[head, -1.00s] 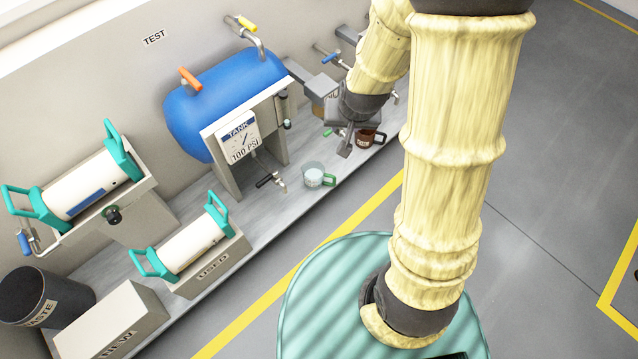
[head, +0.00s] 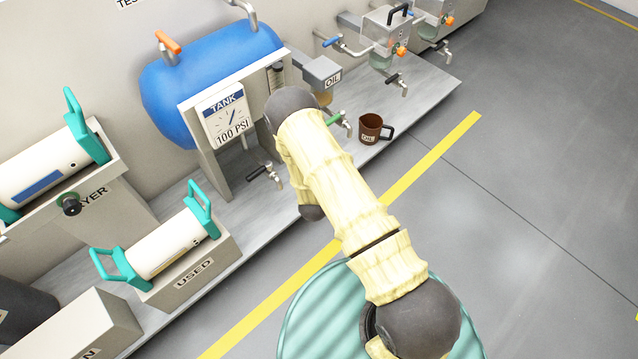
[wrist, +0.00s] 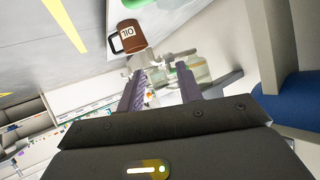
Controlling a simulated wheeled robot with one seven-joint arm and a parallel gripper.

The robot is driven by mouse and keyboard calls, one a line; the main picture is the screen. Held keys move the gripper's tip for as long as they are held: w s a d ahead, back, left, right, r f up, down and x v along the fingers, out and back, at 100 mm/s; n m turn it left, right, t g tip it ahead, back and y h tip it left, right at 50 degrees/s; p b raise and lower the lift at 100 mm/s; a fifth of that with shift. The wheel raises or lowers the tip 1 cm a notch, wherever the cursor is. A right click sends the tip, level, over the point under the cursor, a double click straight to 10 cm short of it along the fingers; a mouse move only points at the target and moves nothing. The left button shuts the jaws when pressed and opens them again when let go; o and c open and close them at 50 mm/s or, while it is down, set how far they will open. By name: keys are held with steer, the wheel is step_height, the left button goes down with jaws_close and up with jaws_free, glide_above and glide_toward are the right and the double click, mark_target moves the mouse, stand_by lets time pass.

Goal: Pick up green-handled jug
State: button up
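The green-handled jug cannot be made out in the head view now; my arm covers the part of the bench by the tank tap. In the wrist view my gripper (wrist: 162,84) is open, with its two dark fingers apart and nothing seen held between them. Beyond the fingertips are a grey tap and a glass oil bowl (wrist: 197,73). A green bit shows at the top edge of that view; I cannot tell what it belongs to. In the head view my gripper is hidden behind my arm.
A brown OIL jug (head: 371,129) stands on the bench (head: 425,92) and also shows in the wrist view (wrist: 130,37). The blue tank (head: 210,80), its tap (head: 272,175) and a green-levered oil tap (head: 336,118) are close to my arm. Open floor lies right of the yellow line.

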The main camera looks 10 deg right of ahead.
steer(key=s+f+n+t+b, duration=0.1)
steer(key=s+f+b, duration=0.3)
steer(key=f, duration=0.5)
steer(key=s+d+f+n+t+b, duration=0.1)
steer(key=s+f+t+b, duration=0.3)
steer(key=s+f, duration=0.2)
step_height(320, 180, down, 3)
steer(key=shift+d+r+n+t, duration=0.15)
steer(key=shift+n+t, duration=0.15)
steer(key=b+x, duration=0.6)
steer(key=x, duration=0.6)
steer(key=shift+w+b, duration=0.1)
steer(key=shift+b, duration=0.2)
